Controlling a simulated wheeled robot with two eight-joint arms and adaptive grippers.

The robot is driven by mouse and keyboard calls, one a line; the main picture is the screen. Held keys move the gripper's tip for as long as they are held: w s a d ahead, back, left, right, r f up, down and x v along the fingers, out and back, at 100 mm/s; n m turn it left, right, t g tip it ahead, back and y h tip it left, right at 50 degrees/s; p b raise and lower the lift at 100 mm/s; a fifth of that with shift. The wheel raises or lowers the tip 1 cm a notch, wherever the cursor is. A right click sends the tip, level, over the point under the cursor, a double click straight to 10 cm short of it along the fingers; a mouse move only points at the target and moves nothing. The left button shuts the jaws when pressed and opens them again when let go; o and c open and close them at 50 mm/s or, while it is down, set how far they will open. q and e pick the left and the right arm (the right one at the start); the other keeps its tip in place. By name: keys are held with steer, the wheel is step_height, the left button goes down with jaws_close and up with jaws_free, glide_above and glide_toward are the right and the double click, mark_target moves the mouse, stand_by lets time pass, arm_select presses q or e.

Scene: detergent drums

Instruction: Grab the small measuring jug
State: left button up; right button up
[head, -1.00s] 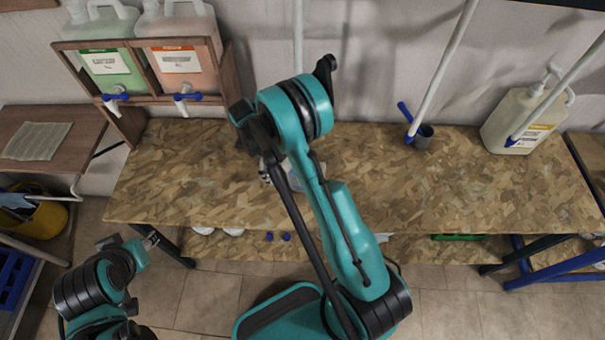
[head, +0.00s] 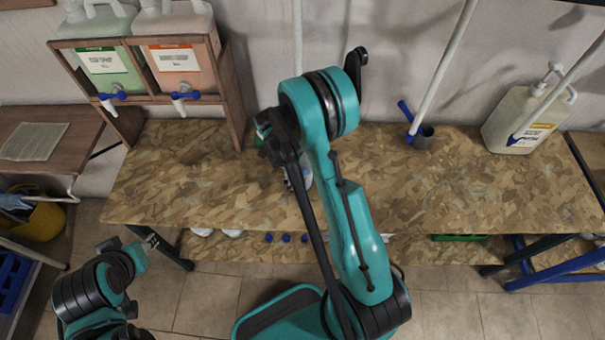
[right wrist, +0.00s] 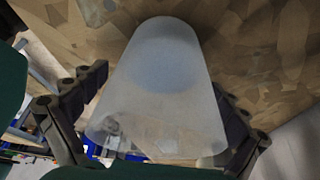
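The small measuring jug (right wrist: 160,95) is a translucent, whitish vessel with a wide rim toward the right wrist camera. In the head view the jug (head: 306,178) shows as a pale patch on the bench, partly hidden by my right arm. My right gripper (right wrist: 166,108) is open, with one dark finger on each side of the jug; a narrow gap shows on the left side, and contact on the right side is unclear. My left gripper (head: 150,241) hangs in front of the bench at the lower left, away from the jug; its opening is too small to judge.
The chipboard bench (head: 480,195) is mostly bare. A wooden rack (head: 128,125) with green and pink detergent drums stands at the back left.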

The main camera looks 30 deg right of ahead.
steer(key=c, duration=1)
